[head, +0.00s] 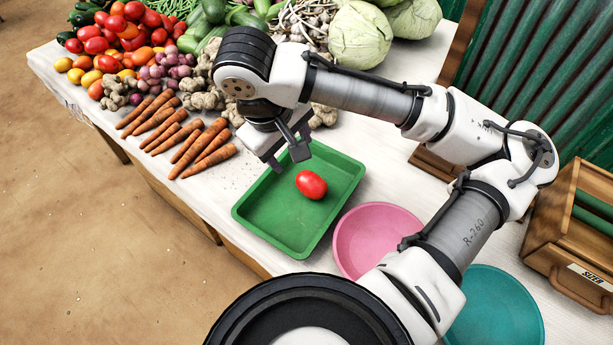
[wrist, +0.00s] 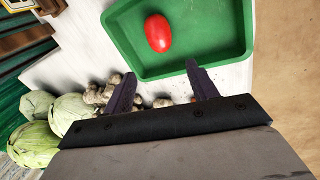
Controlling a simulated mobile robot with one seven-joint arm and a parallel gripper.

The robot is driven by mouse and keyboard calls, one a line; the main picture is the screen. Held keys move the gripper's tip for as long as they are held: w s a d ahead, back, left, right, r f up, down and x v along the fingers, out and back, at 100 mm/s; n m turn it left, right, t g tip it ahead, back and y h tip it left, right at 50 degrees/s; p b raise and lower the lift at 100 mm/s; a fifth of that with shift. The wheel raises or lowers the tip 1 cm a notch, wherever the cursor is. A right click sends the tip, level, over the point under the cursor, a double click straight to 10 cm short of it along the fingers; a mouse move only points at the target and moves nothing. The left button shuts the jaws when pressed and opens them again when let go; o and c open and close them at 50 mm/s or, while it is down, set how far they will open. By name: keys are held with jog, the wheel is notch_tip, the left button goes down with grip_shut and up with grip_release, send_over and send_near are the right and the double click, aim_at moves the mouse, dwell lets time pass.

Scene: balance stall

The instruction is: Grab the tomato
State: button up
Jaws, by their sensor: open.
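A single red tomato (head: 311,185) lies in the green tray (head: 252,212) on the table, a little right of the tray's middle. In the wrist view the tomato (wrist: 158,33) shows near the top, inside the tray (wrist: 222,62). My gripper (head: 286,158) is open and empty above the tray's far edge, up and left of the tomato in the head view. In the wrist view its two fingers (wrist: 162,85) point toward the tray, with the tomato beyond their tips and apart from them.
A pink bowl (head: 376,236) and a teal bowl (head: 497,308) stand right of the tray. Carrots (head: 205,146), ginger and a heap of other tomatoes (head: 118,27) lie at the back left. Cabbages (head: 361,35) are behind my arm. A wooden crate (head: 568,235) stands at the right.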

jog(key=b, duration=0.1)
send_over(309, 180)
jog(key=a, duration=0.1)
jog(key=f, duration=0.7)
jog(key=shift+s+f, duration=0.35)
jog(key=shift+s, duration=0.05)
jog(key=shift+s+x, duration=0.1)
jog(key=shift+x, duration=1.3)
jog(key=shift+s+x, duration=0.15)
jog(key=shift+x, duration=1.25)
jog(key=c, duration=0.8)
